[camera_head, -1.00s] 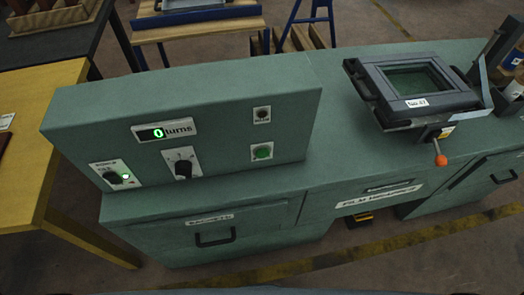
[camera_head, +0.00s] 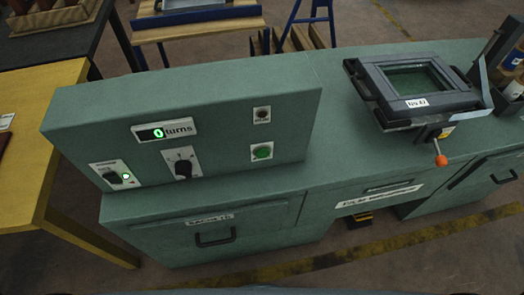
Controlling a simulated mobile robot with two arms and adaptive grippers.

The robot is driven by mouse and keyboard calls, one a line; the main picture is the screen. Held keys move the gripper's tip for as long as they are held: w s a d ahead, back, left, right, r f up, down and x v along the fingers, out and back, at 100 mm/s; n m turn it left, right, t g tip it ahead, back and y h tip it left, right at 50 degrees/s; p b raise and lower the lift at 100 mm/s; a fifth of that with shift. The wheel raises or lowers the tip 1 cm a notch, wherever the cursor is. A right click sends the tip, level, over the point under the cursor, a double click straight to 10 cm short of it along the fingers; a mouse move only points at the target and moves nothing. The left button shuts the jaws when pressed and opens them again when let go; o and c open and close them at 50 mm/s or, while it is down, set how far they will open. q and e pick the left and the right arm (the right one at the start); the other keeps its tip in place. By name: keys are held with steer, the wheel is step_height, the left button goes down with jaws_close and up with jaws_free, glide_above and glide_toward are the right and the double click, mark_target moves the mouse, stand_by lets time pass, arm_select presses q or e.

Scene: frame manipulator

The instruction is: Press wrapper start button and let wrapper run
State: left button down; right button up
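The green film wrapper machine (camera_head: 250,200) fills the middle of the head view. Its upright panel carries a green round button (camera_head: 262,152), with a small dark button (camera_head: 262,115) above it. The display (camera_head: 164,131) reads "0 turns". A dark frame (camera_head: 420,88) with handles sits on the machine's right end, above a lever with an orange knob (camera_head: 441,160). Neither of my grippers is in view.
A yellow table (camera_head: 40,150) stands at the left, close to the machine. A wooden bench with a blue edge (camera_head: 200,28) and a blue trestle (camera_head: 310,20) stand behind. A bin with containers (camera_head: 510,90) is at the right edge. Floor in front is clear.

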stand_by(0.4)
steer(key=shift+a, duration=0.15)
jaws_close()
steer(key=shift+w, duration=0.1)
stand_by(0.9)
